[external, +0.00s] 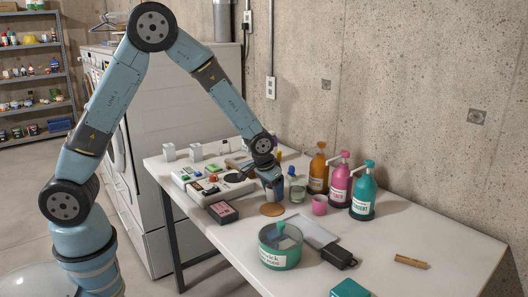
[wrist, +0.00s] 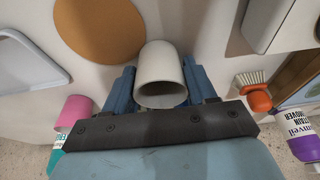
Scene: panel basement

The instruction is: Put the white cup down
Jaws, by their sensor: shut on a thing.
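The white cup (wrist: 160,65) sits between the two blue fingers of my gripper (wrist: 160,82) in the wrist view, and the fingers are shut on it. In the external view my gripper (external: 273,190) is low over the white table, just behind a round brown mat (external: 271,210). The mat shows ahead and to the left of the cup in the wrist view (wrist: 100,25). The cup is apart from the mat there. I cannot make out the cup in the external view, nor tell whether its base touches the table.
A pink cup (external: 319,206), a clear bottle (external: 298,188) and orange, pink and teal pump bottles (external: 363,190) stand to the right. A panel device (external: 215,183) lies to the left. A green tin (external: 280,247) and a grey tray (external: 312,231) are in front.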

